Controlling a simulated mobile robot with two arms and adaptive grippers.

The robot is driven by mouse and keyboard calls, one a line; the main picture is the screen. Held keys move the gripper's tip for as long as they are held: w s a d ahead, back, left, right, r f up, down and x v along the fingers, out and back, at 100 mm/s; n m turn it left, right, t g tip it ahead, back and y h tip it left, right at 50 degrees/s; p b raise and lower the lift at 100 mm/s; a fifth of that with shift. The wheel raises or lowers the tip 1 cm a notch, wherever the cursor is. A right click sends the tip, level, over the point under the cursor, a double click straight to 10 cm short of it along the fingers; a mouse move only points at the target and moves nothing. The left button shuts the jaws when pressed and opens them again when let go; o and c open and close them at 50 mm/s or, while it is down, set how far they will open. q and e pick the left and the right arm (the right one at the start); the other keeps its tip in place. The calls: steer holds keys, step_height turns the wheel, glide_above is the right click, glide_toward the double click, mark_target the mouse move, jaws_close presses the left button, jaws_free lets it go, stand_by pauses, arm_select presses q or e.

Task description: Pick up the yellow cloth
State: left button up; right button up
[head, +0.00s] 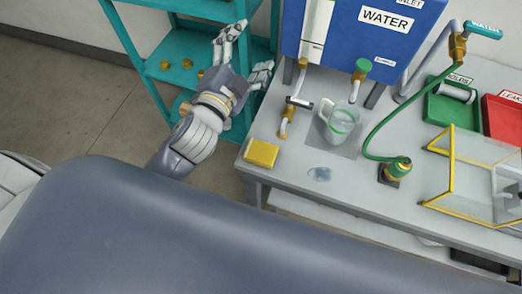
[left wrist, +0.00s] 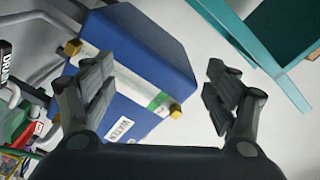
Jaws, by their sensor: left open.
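The yellow cloth (head: 262,153) is a small folded square lying flat near the left front corner of the grey bench in the head view. My left gripper (head: 245,52) is open and empty. It is above and left of the cloth, in front of the teal shelf and left of the blue tank. In the left wrist view the two fingers of my left gripper (left wrist: 160,92) are spread wide with nothing between them. I cannot make out the cloth in that view. My right gripper is not in view.
A clear jug (head: 341,123) stands right of the cloth, near a brass tap (head: 285,122) and a wet patch (head: 320,174). A green hose (head: 388,122), yellow-framed guard (head: 451,165) and green tray (head: 445,110) are further right. The teal shelf (head: 150,68) is left.

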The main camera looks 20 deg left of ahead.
arm_select(q)
steer(key=s+d+r+m+h, duration=0.2)
steer(key=d+r+m+h, duration=0.95)
steer(key=m, duration=0.35)
steer(key=s+d+m+g+h, duration=0.5)
steer(key=m+g+h, duration=0.15)
steer(key=m, duration=0.45)
steer(key=m+g+y, duration=1.2)
steer(key=m+y, duration=0.3)
steer(key=m, duration=0.1)
glide_toward(261, 151)
steer(key=p+x, duration=0.1)
steer(key=x, duration=0.2)
steer(key=shift+s+a+f+p, duration=0.1)
steer(key=shift+s+f+p, duration=0.05)
steer(key=shift+p, duration=0.2)
steer(key=shift+d+f+p, duration=0.2)
steer(key=shift+f+p, duration=0.05)
steer(key=shift+p, duration=0.05)
steer(key=p+x, duration=0.2)
steer(key=x, duration=0.1)
steer(key=shift+d+f, duration=0.35)
steer(key=shift+f, duration=0.45)
steer(key=c, duration=1.1)
